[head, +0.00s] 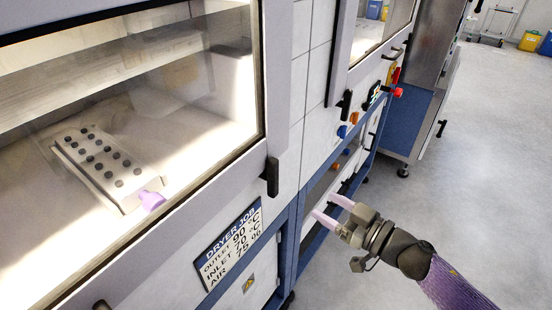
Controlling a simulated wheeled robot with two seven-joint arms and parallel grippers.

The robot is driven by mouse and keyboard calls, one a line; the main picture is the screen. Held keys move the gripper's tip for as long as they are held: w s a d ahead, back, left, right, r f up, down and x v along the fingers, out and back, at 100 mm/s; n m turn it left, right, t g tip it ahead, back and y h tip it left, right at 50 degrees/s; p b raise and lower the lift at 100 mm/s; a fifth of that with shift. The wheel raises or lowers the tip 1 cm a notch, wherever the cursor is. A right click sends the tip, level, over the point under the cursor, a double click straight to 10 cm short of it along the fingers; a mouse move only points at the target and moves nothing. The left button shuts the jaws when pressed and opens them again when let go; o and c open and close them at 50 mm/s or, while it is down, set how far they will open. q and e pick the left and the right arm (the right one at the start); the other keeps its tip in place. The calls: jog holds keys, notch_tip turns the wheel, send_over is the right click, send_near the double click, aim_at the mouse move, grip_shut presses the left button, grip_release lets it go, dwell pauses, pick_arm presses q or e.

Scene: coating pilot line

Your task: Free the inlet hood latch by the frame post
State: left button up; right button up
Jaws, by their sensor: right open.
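A black latch (272,176) sits at the lower right corner of the large glazed hood (215,190), beside the pale upright panels. It appears to hang upright. Another black latch (345,103) is at the lower left corner of the farther hood. Which of them is the inlet one is not labelled. My left gripper is out of view.
Behind the glass lies a white block with black dots (105,165) and a small lilac piece (151,200). A dryer job sign (230,245) is below the hood. A red knob (397,92) and dark handles project farther along.

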aim_at(277, 177)
jog(key=shift+n+g+y, duration=0.7)
jog(key=w+a+r, duration=0.1)
jog(key=a, duration=0.2)
jog(key=w+a+r, duration=0.1)
jog(key=w+a, duration=0.1)
jog(key=a, duration=0.1)
jog(key=w+a+r, duration=0.1)
jog(key=w+a, duration=0.1)
jog(key=a, duration=0.1)
jog(key=shift+a+r+b, duration=0.1)
jog(key=shift+a+b, duration=0.15)
jog(key=shift+b, duration=0.1)
grip_shut()
